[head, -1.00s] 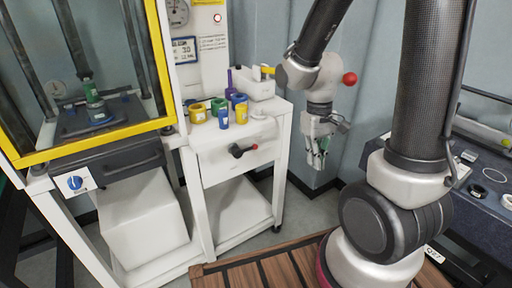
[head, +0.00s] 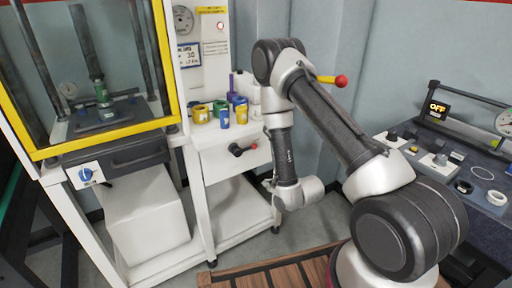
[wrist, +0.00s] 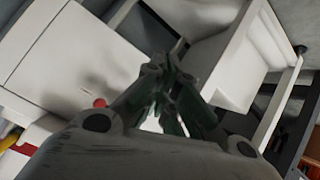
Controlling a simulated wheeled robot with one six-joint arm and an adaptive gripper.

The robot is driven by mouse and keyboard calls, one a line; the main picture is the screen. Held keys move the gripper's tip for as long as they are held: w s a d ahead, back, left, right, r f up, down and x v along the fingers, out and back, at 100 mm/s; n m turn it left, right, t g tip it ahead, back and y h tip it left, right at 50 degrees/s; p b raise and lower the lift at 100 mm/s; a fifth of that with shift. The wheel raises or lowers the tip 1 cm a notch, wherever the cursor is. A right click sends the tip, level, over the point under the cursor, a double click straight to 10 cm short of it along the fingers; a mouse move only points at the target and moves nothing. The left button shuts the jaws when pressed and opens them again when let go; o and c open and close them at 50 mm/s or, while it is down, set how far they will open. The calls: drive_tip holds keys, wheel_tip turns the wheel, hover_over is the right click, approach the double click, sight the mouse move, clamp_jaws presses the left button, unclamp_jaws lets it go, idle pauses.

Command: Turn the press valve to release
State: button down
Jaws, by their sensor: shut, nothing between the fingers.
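A blue knob on a white plate (head: 86,175) sits below the yellow-framed press (head: 100,145). In the wrist view my gripper (wrist: 165,95) is shut and empty, its dark fingertips together. A red tip (wrist: 100,102) shows left of the fingers, apart from them. In the head view my wrist is right of and below the black lever; the fingers are hidden there.
Several coloured cups (head: 222,116) stand on the white cabinet. A yellow lever with a red ball (head: 341,81) shows behind my arm. A dark console (head: 435,160) with an OFF display is at right. A wooden slatted platform (head: 280,277) lies in front.

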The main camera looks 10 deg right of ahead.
drive_tip(key=w+r+n+t, duration=0.1)
drive_tip(key=w+r+t, duration=0.1)
drive_tip(key=r, duration=0.4)
drive_tip(key=w+r+t+y, duration=0.1)
drive_tip(key=r+t, duration=0.3)
drive_tip(key=r, duration=0.2)
drive_tip(key=shift+w+a+r+n+y, duration=0.15)
drive_tip(key=shift+w+a+n+y, duration=0.15)
drive_tip(key=shift+w+a+n, duration=0.1)
drive_tip(key=x, duration=1)
